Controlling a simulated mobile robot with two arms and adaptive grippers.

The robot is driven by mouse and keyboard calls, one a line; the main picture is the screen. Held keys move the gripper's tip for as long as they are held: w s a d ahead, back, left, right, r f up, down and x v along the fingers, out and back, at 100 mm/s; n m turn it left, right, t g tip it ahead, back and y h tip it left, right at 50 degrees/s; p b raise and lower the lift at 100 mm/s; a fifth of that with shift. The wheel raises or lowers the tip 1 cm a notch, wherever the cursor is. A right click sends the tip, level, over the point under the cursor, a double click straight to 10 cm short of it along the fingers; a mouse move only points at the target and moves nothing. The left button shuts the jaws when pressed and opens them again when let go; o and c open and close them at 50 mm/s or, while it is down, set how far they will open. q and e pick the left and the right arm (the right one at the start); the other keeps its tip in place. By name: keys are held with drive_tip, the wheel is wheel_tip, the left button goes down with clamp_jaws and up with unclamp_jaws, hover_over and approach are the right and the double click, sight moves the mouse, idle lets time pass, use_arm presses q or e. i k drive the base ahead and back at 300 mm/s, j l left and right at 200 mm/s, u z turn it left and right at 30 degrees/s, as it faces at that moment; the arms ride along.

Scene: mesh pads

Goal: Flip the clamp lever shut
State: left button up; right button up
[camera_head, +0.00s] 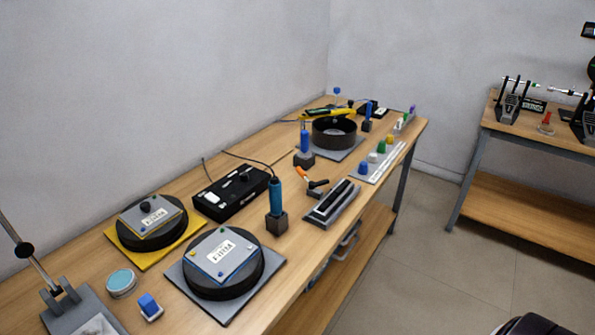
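A small clamp-like piece with an orange handle (303,174) and black parts stands in the middle of the bench, beside a grey slotted block. Its orange handle points up and to the left, away from its base. I cannot tell for sure which of these is the task's clamp lever. Neither of my grippers is in view.
The wooden bench (180,262) runs along the wall, holding round black pads (222,289), a black control box (228,194), blue-handled tools in blocks (276,197) and a black ring (334,133). A second wooden table (535,133) stands right. The floor between is clear.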

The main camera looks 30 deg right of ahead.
sight(311, 185)
drive_tip(key=l+z, duration=0.15)
drive_tip(key=l, duration=0.35)
drive_tip(key=i+l+z, duration=0.15)
drive_tip(key=l, duration=0.35)
drive_tip(key=l+z, duration=0.15)
drive_tip(key=l, duration=0.4)
